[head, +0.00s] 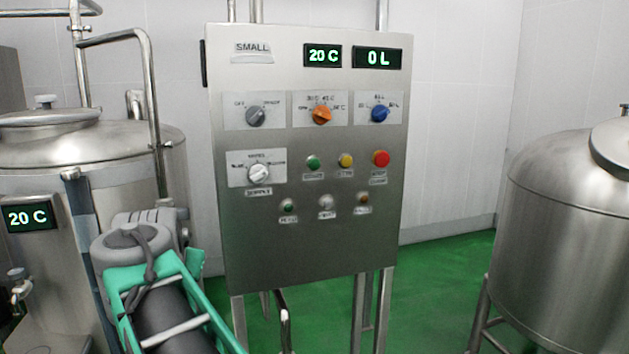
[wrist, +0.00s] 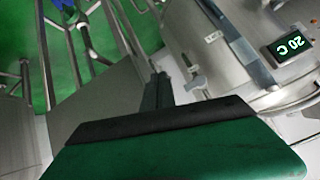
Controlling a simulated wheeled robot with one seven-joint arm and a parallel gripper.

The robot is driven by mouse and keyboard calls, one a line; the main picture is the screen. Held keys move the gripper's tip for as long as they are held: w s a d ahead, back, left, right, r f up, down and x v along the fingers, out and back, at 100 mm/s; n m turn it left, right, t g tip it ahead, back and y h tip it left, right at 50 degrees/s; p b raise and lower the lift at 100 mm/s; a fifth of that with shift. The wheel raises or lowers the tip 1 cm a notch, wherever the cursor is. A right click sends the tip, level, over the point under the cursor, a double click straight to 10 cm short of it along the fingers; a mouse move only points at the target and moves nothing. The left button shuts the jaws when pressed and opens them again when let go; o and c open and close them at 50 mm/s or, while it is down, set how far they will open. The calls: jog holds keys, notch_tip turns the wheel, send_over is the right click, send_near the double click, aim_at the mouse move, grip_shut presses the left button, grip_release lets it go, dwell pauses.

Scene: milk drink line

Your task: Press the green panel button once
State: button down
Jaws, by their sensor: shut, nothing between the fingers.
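The green button (head: 313,162) sits on the steel control panel (head: 300,245), left of a yellow button (head: 345,160) and a red button (head: 381,158). A smaller green round element (head: 288,205) is in the row below. My arm is at the lower left of the head view, left of and below the buttons; its gripper cannot be made out clearly there. In the wrist view my gripper (wrist: 158,90) has its dark fingers together, with nothing held. It is apart from the green button, which is not in the wrist view.
A steel tank (head: 85,150) with a 20 C display stands left of the panel, close to my arm; it also shows in the wrist view (wrist: 205,30). Pipes (head: 150,90) rise beside it. Another tank (head: 575,230) stands at right. Green floor (head: 440,275) is open between panel and right tank.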

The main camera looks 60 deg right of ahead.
aim_at(316, 167)
jog(key=s+d+r+m+g+h+b, duration=0.1)
jog(key=s+d+r+m+h+b, duration=0.2)
jog(key=d, duration=0.5)
jog(key=s+d+r+m+g+h+b, duration=0.1)
jog(key=s+d+r+m+h, duration=0.15)
jog(key=d+r+m, duration=0.4)
jog(key=s+d+r+m+g+h+b, duration=0.1)
jog(key=s+d+r+m+g, duration=0.1)
jog(key=s+d+m, duration=0.2)
jog(key=s+d+r+m+g+h+b, duration=0.2)
jog(key=s+d+r+m+g, duration=0.1)
jog(key=s+d, duration=0.5)
jog(key=shift+s+m, duration=0.35)
jog(key=shift+s, duration=0.8)
jog(key=w+d+p, duration=0.5)
jog(key=shift+w+d+r+p, duration=0.1)
jog(key=shift+w+d+p, duration=0.15)
jog(key=shift+w+p, duration=0.1)
jog(key=shift+w+d, duration=0.3)
jog(key=shift+d, duration=0.05)
